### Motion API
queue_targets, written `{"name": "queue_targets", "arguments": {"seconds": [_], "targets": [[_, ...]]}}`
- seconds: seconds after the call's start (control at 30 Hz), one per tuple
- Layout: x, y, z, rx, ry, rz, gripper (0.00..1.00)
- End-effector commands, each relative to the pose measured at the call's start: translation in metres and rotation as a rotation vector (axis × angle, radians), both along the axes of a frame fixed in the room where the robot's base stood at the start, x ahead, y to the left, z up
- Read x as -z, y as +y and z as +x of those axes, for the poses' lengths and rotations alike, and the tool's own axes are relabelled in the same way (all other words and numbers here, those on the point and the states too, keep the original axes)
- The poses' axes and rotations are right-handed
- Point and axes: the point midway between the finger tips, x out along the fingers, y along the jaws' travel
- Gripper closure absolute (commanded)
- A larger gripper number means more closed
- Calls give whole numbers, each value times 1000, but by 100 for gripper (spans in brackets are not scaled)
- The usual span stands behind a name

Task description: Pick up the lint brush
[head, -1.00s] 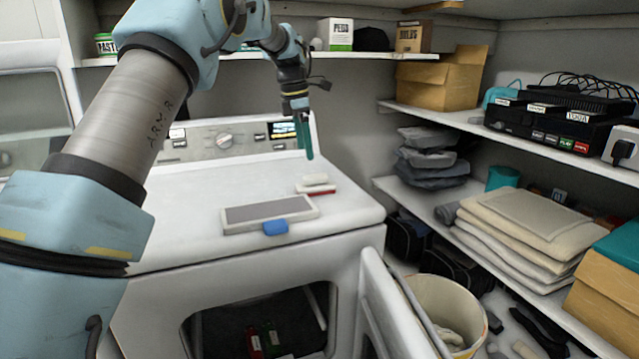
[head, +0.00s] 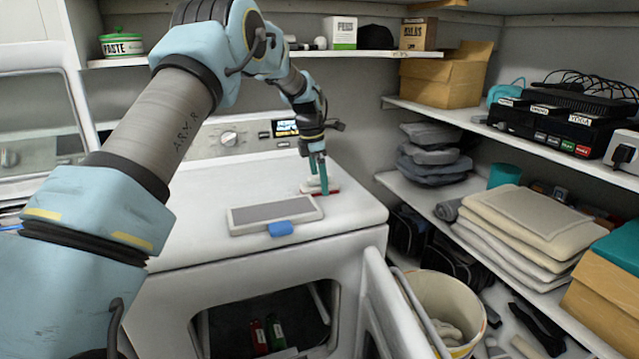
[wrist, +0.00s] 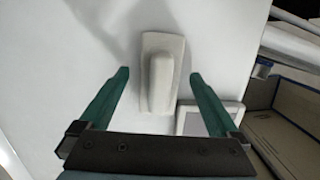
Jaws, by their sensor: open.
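The lint brush, a white handled block with a red underside (head: 331,189), lies on the white machine top. In the wrist view the pale brush (wrist: 161,75) has a raised grip along its middle. My gripper (head: 318,185) is open with its teal fingers pointing down at the brush. In the wrist view the gripper (wrist: 158,80) has one finger on each side of the brush, with gaps on both sides. The fingers partly hide the brush in the head view. I cannot tell how far the tips are above the top.
A grey flat panel with a white frame (head: 275,213) and a blue tab (head: 281,229) lies just in front of the brush. The control panel (head: 229,138) rises behind. Right are shelves with folded towels (head: 525,225) and a bucket (head: 450,300) below.

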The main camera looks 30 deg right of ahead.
Motion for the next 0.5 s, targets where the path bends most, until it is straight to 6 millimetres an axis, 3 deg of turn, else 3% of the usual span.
{"name": "queue_targets", "arguments": {"seconds": [0.2,0.5], "targets": [[2,0,0,0,0,0,3],[1,0,0,0,0,0,35]]}}
